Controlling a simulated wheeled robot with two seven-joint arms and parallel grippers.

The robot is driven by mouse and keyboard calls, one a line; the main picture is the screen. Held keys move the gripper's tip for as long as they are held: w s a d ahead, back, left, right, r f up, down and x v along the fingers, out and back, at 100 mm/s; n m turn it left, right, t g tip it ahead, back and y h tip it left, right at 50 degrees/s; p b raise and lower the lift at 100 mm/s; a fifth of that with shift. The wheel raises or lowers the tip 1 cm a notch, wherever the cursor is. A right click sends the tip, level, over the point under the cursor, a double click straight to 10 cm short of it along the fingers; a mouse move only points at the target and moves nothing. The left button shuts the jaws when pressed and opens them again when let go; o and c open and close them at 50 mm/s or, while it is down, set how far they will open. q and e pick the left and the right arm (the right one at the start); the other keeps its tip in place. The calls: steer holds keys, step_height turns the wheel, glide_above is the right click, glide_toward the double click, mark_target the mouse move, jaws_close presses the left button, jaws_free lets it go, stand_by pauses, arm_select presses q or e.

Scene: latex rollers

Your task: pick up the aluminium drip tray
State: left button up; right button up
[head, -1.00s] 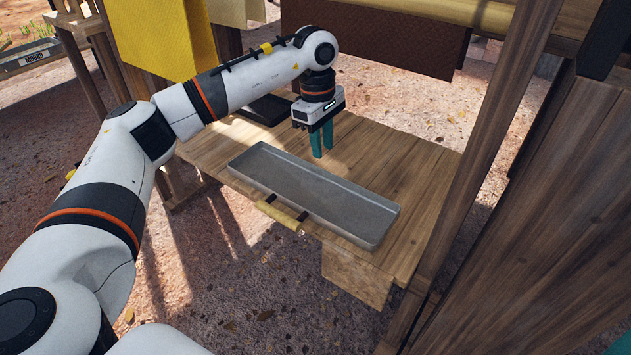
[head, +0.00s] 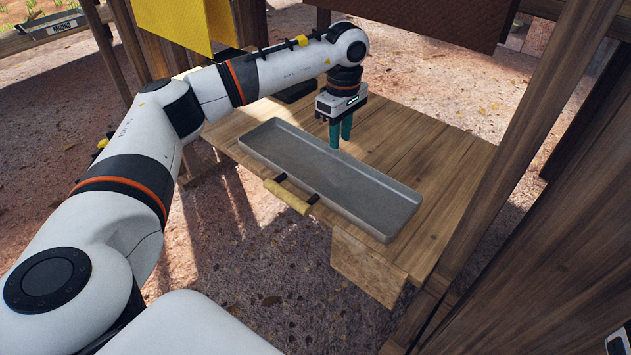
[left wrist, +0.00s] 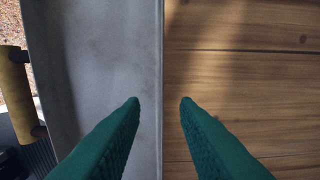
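The aluminium drip tray (head: 330,180) is a long, shallow grey tray lying on the wooden table. A pale yellow handle (head: 287,196) on dark brackets sticks out from its near side. My left gripper (head: 340,146) points down at the tray's far long rim, near its middle, with its teal fingers apart. In the left wrist view the tray (left wrist: 95,70) fills the left half, and its rim runs between the two open fingertips (left wrist: 160,100). I cannot tell how high the tips are above the rim. Only a sliver of what looks like my right gripper (head: 621,338) shows at the right edge.
Wooden posts (head: 535,140) stand at the right. Yellow (head: 185,22) and brown cloths (head: 420,18) hang above the table.

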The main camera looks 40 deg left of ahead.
arm_select(q)
step_height(320, 180, down, 4)
steer(key=shift+w+r+b, duration=0.1)
steer(key=shift+r+b, duration=0.15)
steer(key=shift+b, duration=0.45)
steer(key=shift+f, duration=0.2)
steer(key=shift+c, duration=0.6)
jaws_close()
